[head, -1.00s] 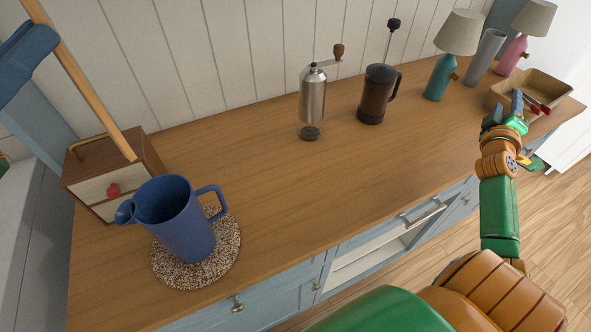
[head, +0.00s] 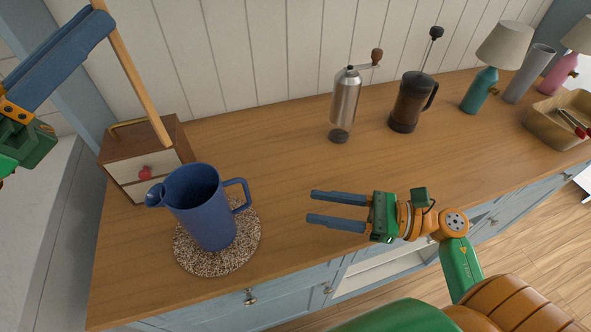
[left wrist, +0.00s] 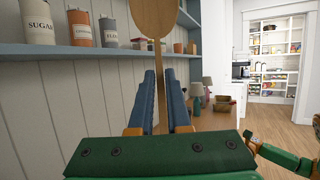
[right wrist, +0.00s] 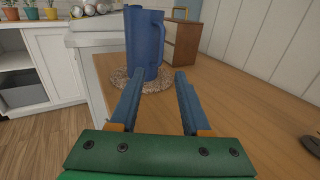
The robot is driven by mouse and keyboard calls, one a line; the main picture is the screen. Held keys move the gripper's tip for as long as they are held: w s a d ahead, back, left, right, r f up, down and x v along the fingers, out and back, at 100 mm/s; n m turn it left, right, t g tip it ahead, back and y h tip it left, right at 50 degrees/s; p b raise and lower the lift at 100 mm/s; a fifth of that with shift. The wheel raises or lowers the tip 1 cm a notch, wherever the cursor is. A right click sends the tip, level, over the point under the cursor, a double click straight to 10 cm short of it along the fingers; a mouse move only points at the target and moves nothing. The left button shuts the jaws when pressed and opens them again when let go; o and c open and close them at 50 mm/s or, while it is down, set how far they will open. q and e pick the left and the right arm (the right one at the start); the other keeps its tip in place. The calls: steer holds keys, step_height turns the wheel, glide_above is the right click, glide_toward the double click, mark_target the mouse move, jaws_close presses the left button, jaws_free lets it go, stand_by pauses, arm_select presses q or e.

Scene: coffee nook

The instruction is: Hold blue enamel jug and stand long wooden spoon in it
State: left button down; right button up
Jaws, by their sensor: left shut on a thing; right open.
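The blue enamel jug (head: 208,213) stands upright on a round speckled mat (head: 190,262) at the left of the counter, its handle to the right. It also shows in the right wrist view (right wrist: 146,42), ahead of the fingertips. My left gripper (head: 100,20) is shut on the long wooden spoon (head: 140,85), held up at the upper left. The spoon's lower end is near the wooden box, behind the jug. In the left wrist view the spoon's bowl (left wrist: 154,17) points up. My right gripper (head: 312,207) is open and empty, right of the jug, fingers pointing at its handle side.
A small wooden drawer box (head: 135,160) stands behind the jug. A grinder (head: 345,105), a French press (head: 412,100), a teal lamp (head: 482,88) and a wooden basket (head: 545,115) stand further right. The counter middle is clear.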

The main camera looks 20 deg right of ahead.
mark_target(135, 91)
steer(key=x, duration=1.2)
steer(key=shift+r, duration=0.1)
jaws_close()
stand_by(0.9)
arm_select(q)
steer(key=shift+f, duration=3.55)
steer(key=shift+w+f, duration=0.1)
steer(key=shift+f, duration=2.35)
